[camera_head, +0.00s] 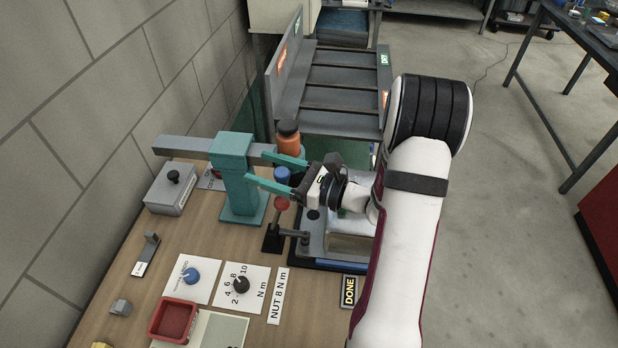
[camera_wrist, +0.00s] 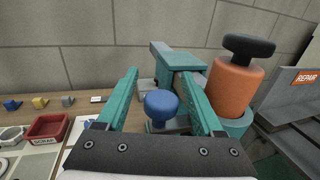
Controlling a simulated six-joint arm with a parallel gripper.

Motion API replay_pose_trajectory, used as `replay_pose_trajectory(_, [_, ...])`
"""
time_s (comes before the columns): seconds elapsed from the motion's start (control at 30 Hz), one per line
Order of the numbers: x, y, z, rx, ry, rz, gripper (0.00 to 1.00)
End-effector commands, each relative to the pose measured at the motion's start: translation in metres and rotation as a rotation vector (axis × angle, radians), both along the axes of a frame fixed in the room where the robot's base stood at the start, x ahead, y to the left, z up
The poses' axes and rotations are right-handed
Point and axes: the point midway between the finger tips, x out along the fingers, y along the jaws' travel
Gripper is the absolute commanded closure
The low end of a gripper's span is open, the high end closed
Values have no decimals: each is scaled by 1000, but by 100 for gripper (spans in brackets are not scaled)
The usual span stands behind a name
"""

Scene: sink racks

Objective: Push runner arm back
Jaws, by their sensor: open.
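The runner arm is a grey horizontal bar (camera_head: 182,146) through a teal post (camera_head: 236,180). An orange cylinder with a dark cap (camera_head: 289,140) is at its right end; it shows large at the right in the wrist view (camera_wrist: 233,90). A blue knob (camera_head: 282,174) is below and in front of the cylinder. My gripper (camera_head: 256,167) is open, with teal fingers pointing left toward the post. In the wrist view the blue knob (camera_wrist: 161,104) appears between the fingers, with a gap each side. Whether the right finger touches the orange cylinder cannot be told.
A red-ball lever (camera_head: 281,204) stands below the gripper. A grey box with a black knob (camera_head: 171,188) sits left of the post. A dial plate (camera_head: 242,288) and a red tray (camera_head: 174,320) lie at the front. A grey sloped rack (camera_head: 340,85) stands behind. A block wall bounds the left.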

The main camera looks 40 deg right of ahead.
Motion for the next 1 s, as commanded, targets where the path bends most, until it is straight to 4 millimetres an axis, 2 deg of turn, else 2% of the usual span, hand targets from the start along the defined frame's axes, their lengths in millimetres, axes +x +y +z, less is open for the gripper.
replay_pose_trajectory(0.17, [-26, -17, 0, 0, 0, -7, 31])
replay_pose_trajectory(0.6, [-117, -69, 0, -1, -1, -4, 31])
replay_pose_trajectory(0.77, [-132, -76, 0, -1, -1, -1, 31])
replay_pose_trajectory(1.0, [-133, -77, 0, 0, 0, 0, 31])
